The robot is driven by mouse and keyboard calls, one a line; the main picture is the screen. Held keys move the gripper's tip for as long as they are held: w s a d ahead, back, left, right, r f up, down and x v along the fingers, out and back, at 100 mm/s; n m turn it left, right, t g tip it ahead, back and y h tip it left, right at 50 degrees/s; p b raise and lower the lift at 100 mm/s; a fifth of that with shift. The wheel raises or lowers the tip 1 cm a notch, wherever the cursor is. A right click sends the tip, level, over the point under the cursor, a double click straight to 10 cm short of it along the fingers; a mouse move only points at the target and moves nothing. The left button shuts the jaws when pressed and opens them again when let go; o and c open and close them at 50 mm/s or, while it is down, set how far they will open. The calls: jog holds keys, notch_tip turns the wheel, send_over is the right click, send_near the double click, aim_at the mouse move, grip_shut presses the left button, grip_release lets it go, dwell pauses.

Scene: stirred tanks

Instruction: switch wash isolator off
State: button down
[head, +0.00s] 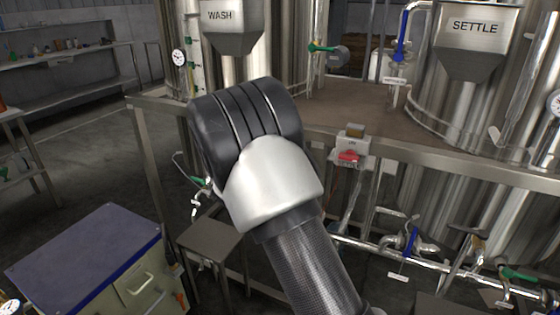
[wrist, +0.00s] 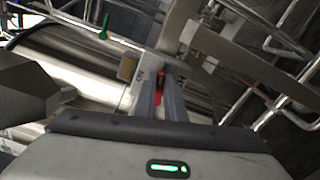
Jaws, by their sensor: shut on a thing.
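The isolator is a small grey box (head: 352,143) with a tan block on top and a red handle (head: 348,156) on its front, fixed to the frame rail between the WASH and SETTLE tanks. Its label is too small to read. In the wrist view the box (wrist: 146,74) lies just beyond my fingers, and the red handle (wrist: 159,86) is between them. My gripper (wrist: 160,98) is shut on the red handle. In the head view my arm hides most of the gripper. I cannot tell the handle's exact angle.
The WASH tank (head: 233,62) and SETTLE tank (head: 470,75) stand behind the metal rail (head: 440,153). Pipes with blue and green valves run below at right. A blue-topped cabinet (head: 85,250) stands at lower left. Open floor lies at left.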

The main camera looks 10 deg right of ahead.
jog(key=shift+f+m+b, duration=0.3)
jog(key=shift+m+b, duration=0.95)
jog(key=shift+m, duration=0.35)
jog(key=c, duration=1.8)
grip_release()
jog(key=shift+s+a+r, duration=0.1)
jog(key=p+v, duration=0.1)
jog(key=v, duration=1.6)
jog(key=shift+p, duration=0.4)
